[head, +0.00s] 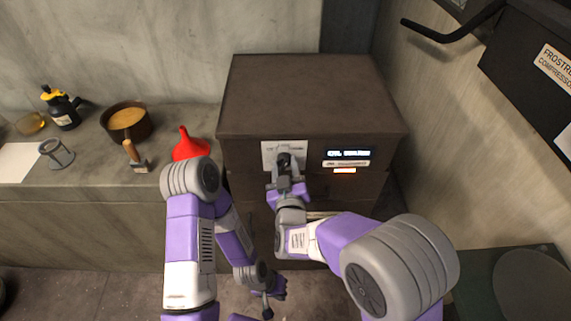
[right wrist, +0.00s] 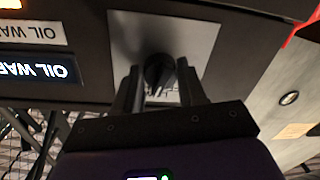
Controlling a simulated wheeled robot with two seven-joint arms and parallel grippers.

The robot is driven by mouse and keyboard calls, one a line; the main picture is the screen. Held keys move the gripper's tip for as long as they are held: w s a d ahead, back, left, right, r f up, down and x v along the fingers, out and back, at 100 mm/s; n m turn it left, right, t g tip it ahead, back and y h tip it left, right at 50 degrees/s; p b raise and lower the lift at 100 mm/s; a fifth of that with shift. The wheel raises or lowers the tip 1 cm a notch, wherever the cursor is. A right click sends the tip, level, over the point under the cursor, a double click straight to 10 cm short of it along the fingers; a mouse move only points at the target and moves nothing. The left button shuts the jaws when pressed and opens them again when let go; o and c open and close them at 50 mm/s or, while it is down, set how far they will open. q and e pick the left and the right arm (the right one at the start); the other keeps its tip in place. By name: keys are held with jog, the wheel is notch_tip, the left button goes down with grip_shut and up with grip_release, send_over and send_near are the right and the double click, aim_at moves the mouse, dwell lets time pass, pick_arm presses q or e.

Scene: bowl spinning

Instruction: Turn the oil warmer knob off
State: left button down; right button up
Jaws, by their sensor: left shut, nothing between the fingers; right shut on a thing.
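The oil warmer (head: 305,95) is a big dark brown box. Its front bears a pale square plate (head: 270,153) with a black knob, and a lit display (head: 349,154) to the right of it. In the right wrist view the black knob (right wrist: 160,72) sits on the plate between the fingers of my right gripper (right wrist: 160,85), which is shut on it. In the head view my right gripper (head: 286,170) hides most of the knob. My left gripper (head: 267,300) is low, well below the warmer's front, shut and empty.
A red funnel (head: 190,145) stands on the counter close to the warmer's left side. Further left are a pot (head: 127,121), a wooden-handled tool (head: 132,153) and a dark bottle (head: 62,108). A black handle (head: 455,28) juts out at the upper right.

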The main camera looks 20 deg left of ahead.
jog(key=n+p, duration=0.4)
jog(key=n, duration=0.2)
jog(key=shift+r, duration=0.2)
jog(key=n+h+p, duration=0.1)
jog(key=n+p, duration=0.2)
jog(key=n, duration=0.2)
jog(key=shift+n+p, duration=0.3)
jog(key=shift+n, duration=0.1)
jog(key=shift+f, duration=0.1)
jog(key=o, duration=1)
jog(key=shift+o, duration=0.2)
jog(key=v, duration=0.7)
jog(key=shift+s+p, duration=0.3)
jog(key=shift+p, duration=0.15)
jog(key=shift+d, duration=0.15)
